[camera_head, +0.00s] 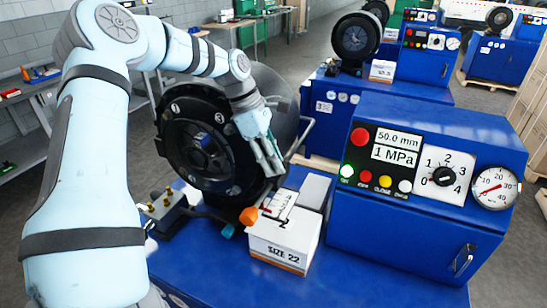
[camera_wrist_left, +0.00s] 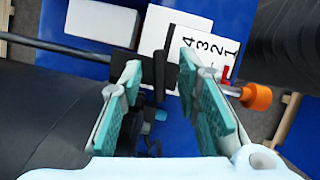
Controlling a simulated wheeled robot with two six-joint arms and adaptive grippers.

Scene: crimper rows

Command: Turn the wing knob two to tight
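I cannot tell for sure which part is the wing knob two. An orange knob (camera_head: 249,215) sits low beside a card marked 1 to 4, and also shows in the left wrist view (camera_wrist_left: 256,96). A teal knob (camera_head: 227,231) is near it. My left gripper (camera_head: 270,160) is in front of the head's right edge, fingers pointing down. In the wrist view its fingers (camera_wrist_left: 160,68) are apart, with a dark block and rod seen between or beyond them. My right gripper is out of view.
A blue control box (camera_head: 424,238) with lit buttons, a black dial (camera_head: 444,177) and a gauge (camera_head: 494,188) stands at right. A white SIZE 22 box (camera_head: 285,240) sits on the blue bench (camera_head: 335,284). Brass fittings (camera_head: 160,200) lie at left.

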